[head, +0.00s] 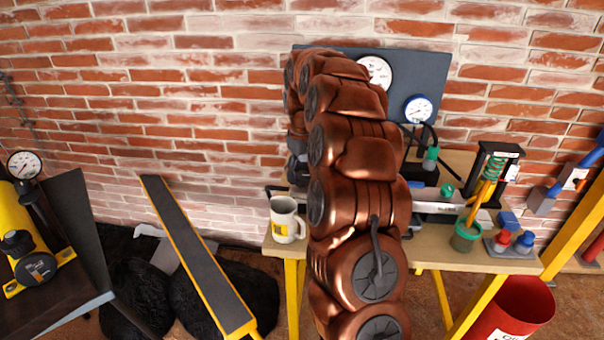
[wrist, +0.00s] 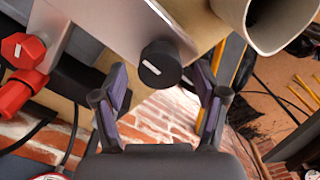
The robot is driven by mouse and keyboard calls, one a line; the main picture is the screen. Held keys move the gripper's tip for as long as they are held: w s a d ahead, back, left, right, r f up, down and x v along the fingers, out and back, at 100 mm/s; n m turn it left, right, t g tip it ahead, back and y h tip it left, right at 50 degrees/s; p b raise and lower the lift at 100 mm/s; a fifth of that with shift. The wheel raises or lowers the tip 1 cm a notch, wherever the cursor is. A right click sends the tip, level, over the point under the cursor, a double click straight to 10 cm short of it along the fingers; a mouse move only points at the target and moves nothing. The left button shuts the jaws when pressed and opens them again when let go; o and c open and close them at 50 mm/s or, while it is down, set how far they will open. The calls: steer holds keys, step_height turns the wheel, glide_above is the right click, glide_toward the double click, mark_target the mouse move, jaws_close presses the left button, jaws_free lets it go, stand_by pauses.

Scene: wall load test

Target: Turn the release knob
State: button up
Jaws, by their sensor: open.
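In the wrist view a round black knob (wrist: 160,65) with a white line on its face sits at the lower edge of a grey metal panel (wrist: 105,25); it appears to be the release knob. My gripper (wrist: 161,80) is open, with one finger on each side of the knob in the picture. Gaps show between the knob and both fingers, and nothing is held. I cannot tell how far the fingertips reach along the knob's depth.
A white mug (head: 285,222) stands at the workbench's left end, close to the panel; it also shows in the wrist view (wrist: 283,20). Red knobs (wrist: 22,50) lie left of the panel. A green pot (head: 466,238) and gauges (head: 417,109) are right of my arm.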

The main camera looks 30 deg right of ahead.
mark_target(302, 175)
step_height(302, 175, up, 11)
stand_by(0.6)
steer(key=shift+a+r, duration=0.1)
steer(key=shift+r, duration=0.1)
steer(key=s+a+r+p, duration=0.4)
steer(key=s+a, duration=1)
steer(key=a, duration=0.3)
steer(key=s+a+f+g+p, duration=0.1)
steer(key=s+a+f+p, duration=0.1)
steer(key=s, duration=1)
steer(key=s+a+f+m+p, duration=0.1)
steer(key=s+a, duration=0.4)
steer(key=s, duration=0.7)
step_height(302, 175, down, 2)
steer(key=shift+f+g+p, duration=0.25)
steer(key=shift+g+p, duration=0.15)
steer(key=shift+p, duration=0.1)
steer(key=shift+s, duration=0.1)
stand_by(1.3)
